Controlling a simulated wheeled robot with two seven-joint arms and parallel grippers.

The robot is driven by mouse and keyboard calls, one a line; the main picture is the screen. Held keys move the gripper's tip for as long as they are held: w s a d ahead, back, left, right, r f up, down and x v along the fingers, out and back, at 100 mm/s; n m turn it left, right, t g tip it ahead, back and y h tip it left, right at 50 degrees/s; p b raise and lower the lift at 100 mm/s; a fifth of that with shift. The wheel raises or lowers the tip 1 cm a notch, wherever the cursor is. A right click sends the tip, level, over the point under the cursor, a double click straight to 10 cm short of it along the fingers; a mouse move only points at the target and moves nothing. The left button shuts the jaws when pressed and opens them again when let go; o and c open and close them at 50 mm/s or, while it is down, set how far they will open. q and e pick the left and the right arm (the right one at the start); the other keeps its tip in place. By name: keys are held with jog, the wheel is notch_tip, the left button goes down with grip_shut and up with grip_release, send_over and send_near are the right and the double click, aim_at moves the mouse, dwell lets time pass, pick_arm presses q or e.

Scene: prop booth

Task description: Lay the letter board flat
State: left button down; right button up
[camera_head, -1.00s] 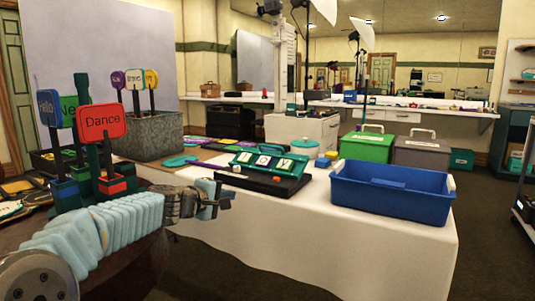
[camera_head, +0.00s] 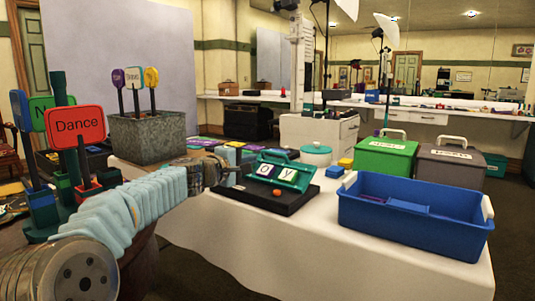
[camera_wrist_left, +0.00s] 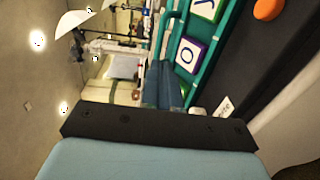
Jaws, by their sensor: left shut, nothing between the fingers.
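The letter board (camera_head: 287,173) is a teal-framed panel with white letter tiles, O and Y showing. It leans tilted on a black base (camera_head: 262,198) on the white-covered table. My left gripper (camera_head: 238,160) is at the board's left end and hides that part of it. It is shut and empty. In the left wrist view the fingers (camera_wrist_left: 168,88) are close beside the board (camera_wrist_left: 176,58); I cannot tell whether they touch it. My right gripper is not in view.
An orange piece (camera_head: 277,193) lies on the black base. A blue bin (camera_head: 415,222) stands to the right, with green (camera_head: 386,160) and grey (camera_head: 450,168) lidded boxes behind. A planter with signs (camera_head: 155,138) stands at left. The table's front is clear.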

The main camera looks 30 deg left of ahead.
pick_arm(q)
jog(key=p, duration=0.2)
send_near(277, 159)
jog(key=w+r, duration=0.2)
jog(key=w, duration=0.1)
jog(key=shift+w+d+r, duration=0.1)
jog(key=shift+w, duration=0.5)
jog(key=shift+p, duration=0.75)
jog(key=w+g+p, duration=0.1)
jog(key=p, duration=0.3)
jog(key=shift+d+g, duration=0.15)
jog(key=shift+g, duration=0.15)
jog(key=shift+w+p, duration=0.2)
jog(key=shift+p, duration=0.2)
jog(key=shift+w+f, duration=0.35)
jog(key=shift+f, duration=0.2)
jog(key=shift+w+f+b, duration=0.4)
jog(key=shift+w+f, duration=0.15)
jog(key=shift+w, duration=0.2)
jog(key=shift+w+f, duration=0.15)
jog(key=shift+w, duration=0.05)
